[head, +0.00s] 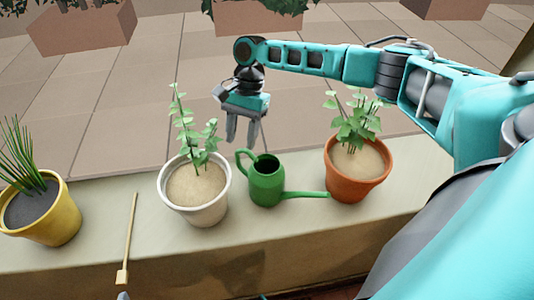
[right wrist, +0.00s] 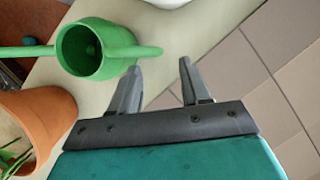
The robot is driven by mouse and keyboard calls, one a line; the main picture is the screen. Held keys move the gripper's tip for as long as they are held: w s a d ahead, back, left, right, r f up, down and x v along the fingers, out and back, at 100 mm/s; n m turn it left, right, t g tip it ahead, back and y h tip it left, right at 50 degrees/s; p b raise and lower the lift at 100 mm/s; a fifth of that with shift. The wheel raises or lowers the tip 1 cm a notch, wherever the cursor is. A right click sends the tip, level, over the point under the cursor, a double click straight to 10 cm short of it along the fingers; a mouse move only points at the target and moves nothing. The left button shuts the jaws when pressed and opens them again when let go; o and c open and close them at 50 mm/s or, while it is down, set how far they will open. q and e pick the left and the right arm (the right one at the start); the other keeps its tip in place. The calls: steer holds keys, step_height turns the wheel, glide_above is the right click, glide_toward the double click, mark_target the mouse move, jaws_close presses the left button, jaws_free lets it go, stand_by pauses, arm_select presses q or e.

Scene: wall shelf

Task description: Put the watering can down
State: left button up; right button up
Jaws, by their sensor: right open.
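The green watering can (head: 266,184) stands upright on the pale ledge, between the white pot and the terracotta pot. Its spout points right and its handle is at the upper left. In the right wrist view the can (right wrist: 92,48) shows from above, with its handle near my fingers. My right gripper (head: 243,140) is open and empty, just behind and above the can's handle. In the right wrist view the gripper's fingers (right wrist: 158,75) are apart with nothing between them. My left gripper does not show clearly in the head view.
On the ledge (head: 115,238) stand a white pot (head: 197,214) with a leafy plant, a terracotta pot (head: 350,188) and a yellow pot (head: 45,222). A thin wooden stick tool (head: 128,240) lies at the front left. Planters (head: 85,30) stand on the tiled floor beyond.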

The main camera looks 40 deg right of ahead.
mark_target(239, 157)
steer(key=b+x, duration=0.1)
steer(key=x, duration=0.3)
steer(key=shift+s+f, duration=0.2)
steer(key=shift+a+f+b, duration=0.2)
steer(key=shift+f+b, duration=0.1)
steer(key=shift+f, duration=0.1)
steer(key=shift+s, duration=0.1)
steer(key=c, duration=0.8)
jaws_close()
